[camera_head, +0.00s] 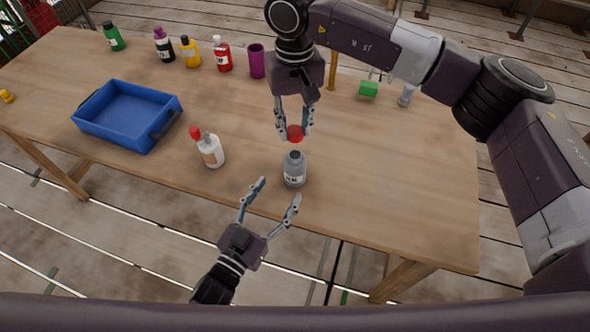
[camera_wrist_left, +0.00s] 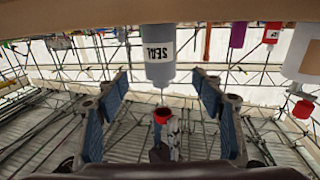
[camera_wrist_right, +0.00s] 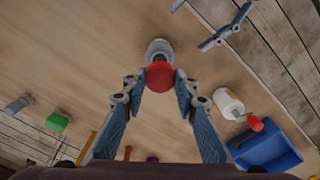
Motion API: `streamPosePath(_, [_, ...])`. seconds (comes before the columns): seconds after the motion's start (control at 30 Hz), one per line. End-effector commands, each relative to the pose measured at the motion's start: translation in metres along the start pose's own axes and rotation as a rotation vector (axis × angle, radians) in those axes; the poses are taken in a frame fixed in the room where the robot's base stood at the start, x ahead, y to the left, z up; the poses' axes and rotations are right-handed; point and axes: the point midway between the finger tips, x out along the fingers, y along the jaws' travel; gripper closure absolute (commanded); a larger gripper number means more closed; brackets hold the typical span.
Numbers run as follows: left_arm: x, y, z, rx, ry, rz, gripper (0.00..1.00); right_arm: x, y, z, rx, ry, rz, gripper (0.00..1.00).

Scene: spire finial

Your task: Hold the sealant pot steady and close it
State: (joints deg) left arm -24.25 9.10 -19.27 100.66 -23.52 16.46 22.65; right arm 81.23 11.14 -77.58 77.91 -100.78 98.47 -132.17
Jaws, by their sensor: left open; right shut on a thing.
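The sealant pot (camera_head: 294,172), a grey bottle with a white label, stands upright and uncapped near the table's front edge. It shows between my open left fingers in the left wrist view (camera_wrist_left: 158,68). A red cap (camera_head: 295,131) is in my right gripper (camera_head: 295,134), just above and behind the pot's neck, apart from it in the head view. In the right wrist view the cap (camera_wrist_right: 160,77) hides part of the pot (camera_wrist_right: 158,47). My left gripper (camera_head: 279,191) is open and empty in front of the pot, its fingers pointing towards it without touching.
A white bottle with a red cap (camera_head: 210,152) stands left of the pot, near a blue tray (camera_head: 128,115). Several bottles (camera_head: 222,57) and a purple cup (camera_head: 257,62) line the back. A green block (camera_head: 368,90) lies back right.

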Motion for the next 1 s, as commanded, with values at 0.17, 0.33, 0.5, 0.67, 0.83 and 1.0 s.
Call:
streamPosePath(0.17, [0.037,-0.001,-0.002,0.000,0.004,-0.001,0.38,0.000,0.000,0.000,0.000,0.000,0.000,0.82])
streamPosePath(0.33, [0.067,0.000,-0.001,0.000,0.002,-0.001,0.38,0.000,0.000,0.000,0.000,0.000,0.000,0.82])
streamPosePath(0.5, [0.088,-0.001,0.000,-0.001,0.000,-0.001,0.38,0.000,0.000,0.000,0.000,0.000,0.000,0.82])
streamPosePath(0.67, [0.096,0.000,0.000,-0.002,0.000,-0.001,0.38,0.000,0.000,0.000,0.000,0.000,0.000,0.82])
streamPosePath(0.83, [0.097,0.000,0.000,-0.001,0.000,-0.001,0.38,0.000,0.000,0.000,0.000,0.000,0.000,0.82])
streamPosePath(1.0, [0.097,0.000,0.000,-0.001,0.000,-0.001,0.43,0.000,0.000,0.000,0.000,0.000,0.000,0.82])
